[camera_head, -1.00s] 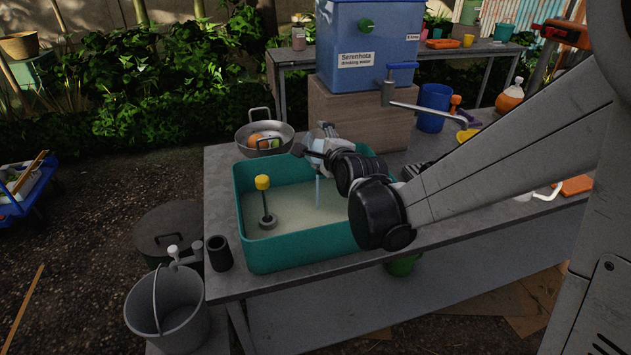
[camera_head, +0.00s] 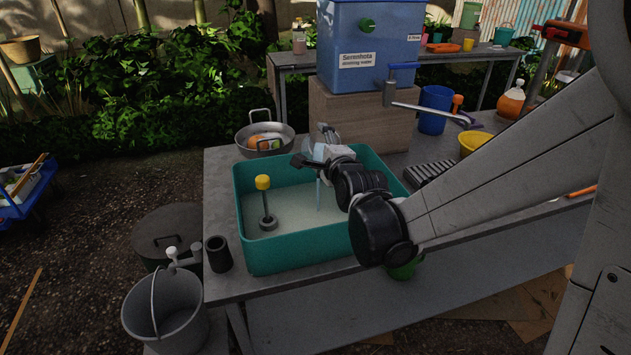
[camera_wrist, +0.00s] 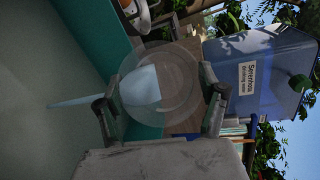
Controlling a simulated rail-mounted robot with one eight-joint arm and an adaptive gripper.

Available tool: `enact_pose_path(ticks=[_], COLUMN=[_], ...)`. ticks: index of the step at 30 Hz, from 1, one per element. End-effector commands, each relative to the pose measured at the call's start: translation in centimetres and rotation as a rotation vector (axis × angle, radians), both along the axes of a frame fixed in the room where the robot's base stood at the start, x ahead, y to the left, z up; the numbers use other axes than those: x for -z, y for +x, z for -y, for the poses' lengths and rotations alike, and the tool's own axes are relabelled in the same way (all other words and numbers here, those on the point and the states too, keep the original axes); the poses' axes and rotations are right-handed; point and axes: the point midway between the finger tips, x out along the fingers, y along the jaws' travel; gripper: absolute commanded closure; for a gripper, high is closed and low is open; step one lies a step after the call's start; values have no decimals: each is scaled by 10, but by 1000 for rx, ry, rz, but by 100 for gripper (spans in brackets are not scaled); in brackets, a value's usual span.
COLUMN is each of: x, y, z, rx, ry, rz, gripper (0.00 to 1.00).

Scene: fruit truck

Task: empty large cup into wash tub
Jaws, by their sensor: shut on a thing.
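My gripper (camera_head: 314,148) is shut on a clear, see-through cup (camera_wrist: 160,80), with one finger on each side of it in the wrist view. The cup is tipped over above the teal wash tub (camera_head: 300,244). A pale blue stream of water (camera_head: 318,196) falls from it into the tub; the stream also shows in the wrist view (camera_wrist: 80,101). Some pale blue water shows inside the cup. The tub holds cloudy liquid. In the head view, my gripper hides much of the cup.
A yellow-topped plunger-like tool (camera_head: 264,195) stands in the tub. A metal pan (camera_head: 265,148) with fruit sits behind it. A blue water container (camera_head: 350,25) with a tap stands on a block at the back. A dark cylinder (camera_head: 219,253) is left of the tub.

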Motion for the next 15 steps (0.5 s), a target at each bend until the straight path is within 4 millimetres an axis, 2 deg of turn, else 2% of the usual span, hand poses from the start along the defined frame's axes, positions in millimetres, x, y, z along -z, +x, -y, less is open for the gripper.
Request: enact_pose_path(ticks=[15], x=[-1], y=[-5], z=[3], rx=[5], ry=[-15], rz=[56], gripper=[70])
